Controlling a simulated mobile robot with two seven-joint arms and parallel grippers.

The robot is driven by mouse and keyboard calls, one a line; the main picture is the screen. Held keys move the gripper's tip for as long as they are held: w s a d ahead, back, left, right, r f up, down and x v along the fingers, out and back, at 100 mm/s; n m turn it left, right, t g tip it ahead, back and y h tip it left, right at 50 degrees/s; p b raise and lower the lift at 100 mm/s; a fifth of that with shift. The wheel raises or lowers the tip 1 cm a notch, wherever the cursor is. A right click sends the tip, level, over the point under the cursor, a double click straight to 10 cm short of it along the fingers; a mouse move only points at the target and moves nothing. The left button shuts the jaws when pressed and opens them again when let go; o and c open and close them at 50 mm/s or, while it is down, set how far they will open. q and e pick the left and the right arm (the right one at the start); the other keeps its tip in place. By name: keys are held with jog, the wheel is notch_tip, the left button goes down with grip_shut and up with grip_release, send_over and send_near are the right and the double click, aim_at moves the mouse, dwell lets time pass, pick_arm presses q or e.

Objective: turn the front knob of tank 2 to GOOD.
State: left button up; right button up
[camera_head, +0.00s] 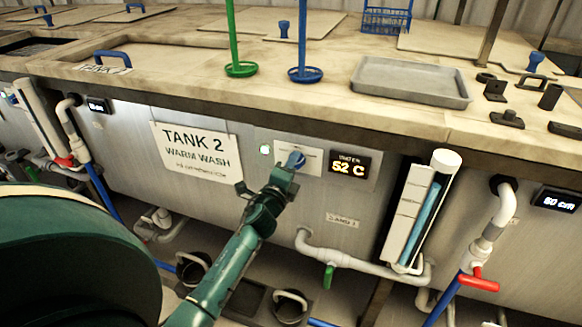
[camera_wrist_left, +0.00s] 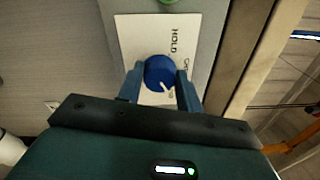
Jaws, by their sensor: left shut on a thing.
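The front of tank 2 carries a sign (camera_head: 196,150) reading "TANK 2 WARM WASH". Right of the sign, a blue knob (camera_head: 296,159) sits on a white label plate (camera_head: 312,163). My left gripper (camera_head: 287,170) is at the knob. In the left wrist view the blue knob (camera_wrist_left: 159,72) is between the two fingers of my left gripper (camera_wrist_left: 160,88), which are shut on it. The plate (camera_wrist_left: 135,35) shows "HOLD" and a partly hidden word starting with G. A white pointer line shows on the knob; which word it marks is unclear. My right gripper is not in view.
A display (camera_head: 349,166) right of the knob reads 52 C. A white pipe with a green valve handle (camera_head: 329,275) runs below. A white-capped gauge tube (camera_head: 420,210) stands at the right. A grey tray (camera_head: 411,82) and two upright rods, green and blue, are above on the counter.

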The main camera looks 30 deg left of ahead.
pick_arm(q)
jog(key=shift+r+m, duration=0.2)
jog(key=shift+m, duration=0.1)
jog(key=o, duration=1)
jog(key=shift+f, duration=0.15)
jog(key=b+v, duration=0.1)
jog(key=v, duration=1.2)
jog(key=shift+s, duration=0.1)
